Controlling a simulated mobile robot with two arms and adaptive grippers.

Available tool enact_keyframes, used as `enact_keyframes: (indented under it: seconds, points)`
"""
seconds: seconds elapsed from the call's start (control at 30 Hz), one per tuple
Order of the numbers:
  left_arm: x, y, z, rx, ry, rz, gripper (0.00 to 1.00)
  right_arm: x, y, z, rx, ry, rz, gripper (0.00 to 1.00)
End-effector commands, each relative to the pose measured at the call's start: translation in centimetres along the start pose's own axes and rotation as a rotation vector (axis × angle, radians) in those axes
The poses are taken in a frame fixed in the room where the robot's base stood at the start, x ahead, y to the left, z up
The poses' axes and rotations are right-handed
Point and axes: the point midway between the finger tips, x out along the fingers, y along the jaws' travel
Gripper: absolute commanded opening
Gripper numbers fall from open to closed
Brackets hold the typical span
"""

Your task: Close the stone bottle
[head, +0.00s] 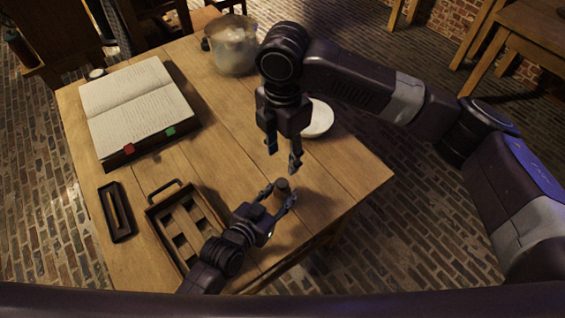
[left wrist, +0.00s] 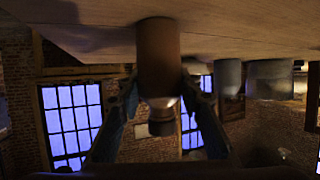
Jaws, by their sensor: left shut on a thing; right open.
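The stone bottle (head: 282,185) stands on the table near its front right edge. In the left wrist view, which is upside down, its brown body (left wrist: 158,55) stands on the tabletop. A pale shoulder and a dark, narrower cylinder (left wrist: 162,125) show at its top end; I cannot tell whether this is a neck or a stopper. My left gripper (head: 280,194) is shut on the bottle, a finger on each side. My right gripper (head: 284,157) is open and empty, pointing down, above and just behind the bottle.
On the wooden table (head: 225,150) are an open book (head: 130,100), a small dark tray (head: 117,212), and a wooden carrier (head: 165,240) left of my left gripper. A white dish (head: 318,118) lies behind my right gripper. A grey pot (head: 233,52) stands at the back.

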Motion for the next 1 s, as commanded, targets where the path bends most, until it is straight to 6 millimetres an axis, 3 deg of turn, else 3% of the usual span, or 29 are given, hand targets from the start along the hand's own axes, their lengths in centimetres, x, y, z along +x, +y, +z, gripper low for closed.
enact_keyframes:
  seconds: [0.33,0.37,0.53,0.83,1.0]
  points:
    - [0.0,0.0,0.0,0.001,-0.001,0.000,0.00,-0.6,0.0,-0.1,-0.001,0.001,0.000,0.43]
    - [0.0,0.0,0.0,0.001,-0.001,0.000,0.34,-0.6,0.0,-0.1,-0.001,0.001,0.000,0.43]
    - [0.0,0.0,0.0,0.000,-0.001,0.000,0.53,-0.6,0.0,-0.1,-0.001,0.001,0.000,0.43]
    - [-0.1,0.0,0.0,0.000,-0.001,0.000,0.53,-0.6,0.0,-0.1,-0.001,0.001,0.000,0.43]
    - [-1.7,0.0,0.1,0.000,-0.002,0.000,0.53,-0.6,0.0,-0.1,-0.001,0.001,0.000,0.43]
